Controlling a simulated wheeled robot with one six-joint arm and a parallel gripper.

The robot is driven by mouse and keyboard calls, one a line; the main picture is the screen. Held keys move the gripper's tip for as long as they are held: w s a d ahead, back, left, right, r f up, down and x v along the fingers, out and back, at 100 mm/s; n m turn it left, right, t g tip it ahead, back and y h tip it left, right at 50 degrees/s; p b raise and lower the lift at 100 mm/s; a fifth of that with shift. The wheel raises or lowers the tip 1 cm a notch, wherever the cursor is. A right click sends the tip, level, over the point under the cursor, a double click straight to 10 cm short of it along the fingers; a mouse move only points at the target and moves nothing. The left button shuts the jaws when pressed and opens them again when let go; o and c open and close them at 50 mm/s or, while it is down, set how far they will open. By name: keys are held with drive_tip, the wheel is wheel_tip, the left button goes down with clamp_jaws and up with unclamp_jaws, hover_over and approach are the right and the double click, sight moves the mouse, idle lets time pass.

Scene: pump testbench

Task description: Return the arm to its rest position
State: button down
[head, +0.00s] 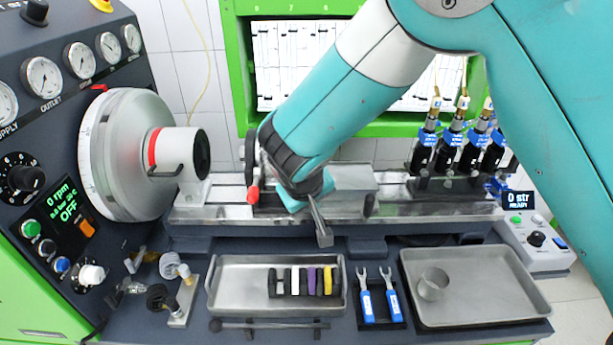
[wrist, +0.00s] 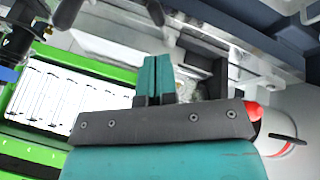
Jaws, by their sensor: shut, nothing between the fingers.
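My teal arm reaches down from the top right in the head view.
A metal tray (head: 228,302) holds several coloured pieces. Two blue-handled forks (head: 379,303) lie right of it, then a larger tray (head: 490,295) with a metal cup (head: 433,284). Several black injectors (head: 446,152) stand right. A round drum (head: 122,155) is left.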

drive_tip(key=s+d+r+n+g+y+b, duration=0.1)
drive_tip(key=s+d+r+y+b, duration=0.1)
drive_tip(key=s, duration=0.6)
drive_tip(key=s+d+r+g+y+b, duration=0.2)
drive_tip(key=s+d+r+b, duration=0.1)
drive_tip(key=s, duration=0.6)
drive_tip(key=s+d+r+n+g+y+b, duration=0.1)
drive_tip(key=s+d+r, duration=0.3)
drive_tip(key=s, duration=0.4)
drive_tip(key=shift+s+r+n+g+y+b, duration=0.3)
drive_tip(key=shift+s+g+y+b, duration=0.1)
drive_tip(key=shift+g+y+b, duration=0.25)
